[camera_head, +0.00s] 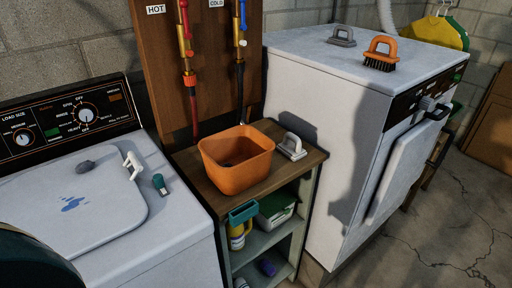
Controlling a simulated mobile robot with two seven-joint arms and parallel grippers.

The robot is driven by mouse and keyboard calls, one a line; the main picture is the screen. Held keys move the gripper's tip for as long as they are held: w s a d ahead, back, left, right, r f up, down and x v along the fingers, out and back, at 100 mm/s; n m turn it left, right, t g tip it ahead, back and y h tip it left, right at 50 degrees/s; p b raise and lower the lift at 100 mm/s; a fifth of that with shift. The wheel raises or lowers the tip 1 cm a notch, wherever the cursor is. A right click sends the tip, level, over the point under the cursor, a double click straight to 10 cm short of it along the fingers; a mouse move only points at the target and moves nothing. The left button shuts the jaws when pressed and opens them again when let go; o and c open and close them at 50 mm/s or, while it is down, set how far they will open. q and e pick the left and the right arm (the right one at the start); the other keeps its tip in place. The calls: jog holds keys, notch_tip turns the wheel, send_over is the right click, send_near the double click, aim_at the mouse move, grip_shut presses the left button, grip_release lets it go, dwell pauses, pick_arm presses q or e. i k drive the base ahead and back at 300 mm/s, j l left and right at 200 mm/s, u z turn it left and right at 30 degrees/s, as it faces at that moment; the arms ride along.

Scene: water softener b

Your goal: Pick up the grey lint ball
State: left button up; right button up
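The grey lint ball (86,167) is a small, dark grey, uneven lump. It lies on the pale lid (50,205) of the washer at the left, above a blue wet-looking patch (73,204). Nothing touches it and its whole top shows. I see neither of my grippers in this view. A dark rounded shape fills the lower left corner, and I cannot tell what it is.
A white handle-like piece (132,165) and a small teal-capped item (159,184) lie right of the lint ball. An orange bin (236,178) stands on the wooden shelf top. The dryer (330,100) at the right carries an orange brush (380,53).

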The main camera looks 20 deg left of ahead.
aim_at(85, 165)
jog(key=u, duration=1.95)
